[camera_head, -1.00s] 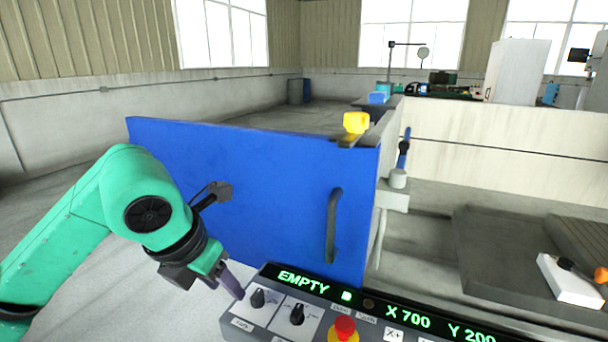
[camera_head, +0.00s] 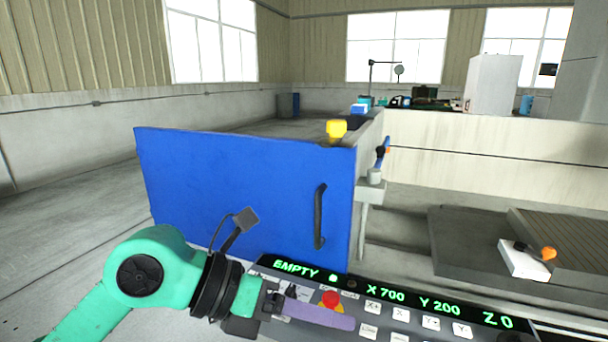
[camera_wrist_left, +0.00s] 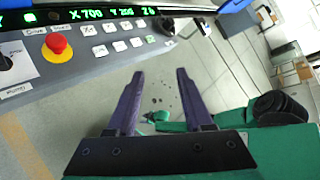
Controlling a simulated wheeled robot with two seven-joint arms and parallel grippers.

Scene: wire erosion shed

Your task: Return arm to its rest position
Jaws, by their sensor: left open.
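My left arm (camera_head: 150,270) is green with black joints and comes in from the lower left in the head view. Its gripper (camera_head: 318,314) has purple fingers and lies in front of the control panel (camera_head: 400,297), overlapping its lower left part. In the left wrist view the two purple fingers (camera_wrist_left: 158,100) stand apart with nothing between them, and the floor shows through the gap. The panel (camera_wrist_left: 75,75) with its red button (camera_wrist_left: 56,43) is up and left of the fingers. I cannot tell whether the gripper touches the panel. My right gripper does not show.
A blue door (camera_head: 245,195) with a black handle (camera_head: 320,215) stands behind the panel. A white block (camera_head: 522,260) with an orange knob lies on the grey bed at right. Open floor (camera_head: 70,210) is at left.

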